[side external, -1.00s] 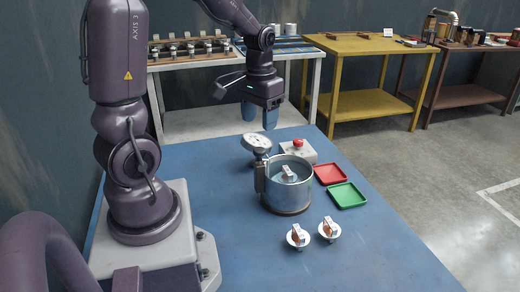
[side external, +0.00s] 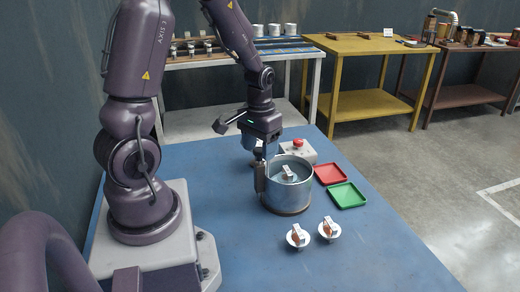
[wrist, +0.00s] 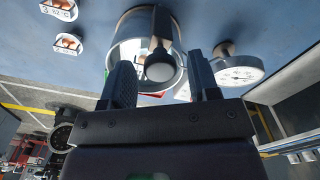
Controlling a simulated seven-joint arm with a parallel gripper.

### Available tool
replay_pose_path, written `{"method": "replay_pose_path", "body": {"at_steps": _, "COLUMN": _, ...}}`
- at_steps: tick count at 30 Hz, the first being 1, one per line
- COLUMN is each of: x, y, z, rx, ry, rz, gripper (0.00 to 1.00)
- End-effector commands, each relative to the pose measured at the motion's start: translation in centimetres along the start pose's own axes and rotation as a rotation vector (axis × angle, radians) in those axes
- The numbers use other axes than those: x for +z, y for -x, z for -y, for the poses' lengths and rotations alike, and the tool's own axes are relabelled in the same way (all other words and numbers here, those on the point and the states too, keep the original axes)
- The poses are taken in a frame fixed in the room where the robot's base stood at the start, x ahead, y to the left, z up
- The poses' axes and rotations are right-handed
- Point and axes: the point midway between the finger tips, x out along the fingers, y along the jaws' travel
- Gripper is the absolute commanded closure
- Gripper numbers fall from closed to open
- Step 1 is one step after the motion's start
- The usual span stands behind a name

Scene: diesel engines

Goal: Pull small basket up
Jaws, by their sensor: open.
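A round metal pot (side external: 287,198) stands on the blue table, holding bluish liquid and a pale part with a copper-coloured face (side external: 288,173). No separate small basket can be clearly made out. A dark upright handle-like piece (side external: 260,178) is on the pot's left side.
Two round parts (side external: 298,236) (side external: 329,229) sit in front.

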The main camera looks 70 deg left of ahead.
Motion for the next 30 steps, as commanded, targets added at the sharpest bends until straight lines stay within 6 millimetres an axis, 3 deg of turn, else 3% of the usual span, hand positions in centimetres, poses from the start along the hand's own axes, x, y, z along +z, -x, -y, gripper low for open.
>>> {"method": "replay_pose_path", "body": {"at_steps": 7, "x": 0.0, "y": -0.1, "z": 0.0, "rx": 0.000, "ry": 0.000, "rz": 0.000, "gripper": 0.45}}
{"method": "replay_pose_path", "body": {"at_steps": 13, "x": 0.0, "y": 0.0, "z": 0.0, "rx": 0.000, "ry": 0.000, "rz": 0.000, "gripper": 0.88}}
{"method": "replay_pose_path", "body": {"at_steps": 14, "x": 0.0, "y": 0.0, "z": 0.0, "rx": 0.000, "ry": 0.000, "rz": 0.000, "gripper": 0.90}}
{"method": "replay_pose_path", "body": {"at_steps": 30, "x": 0.0, "y": 1.6, "z": 0.0, "rx": 0.000, "ry": 0.000, "rz": -0.002, "gripper": 0.90}}
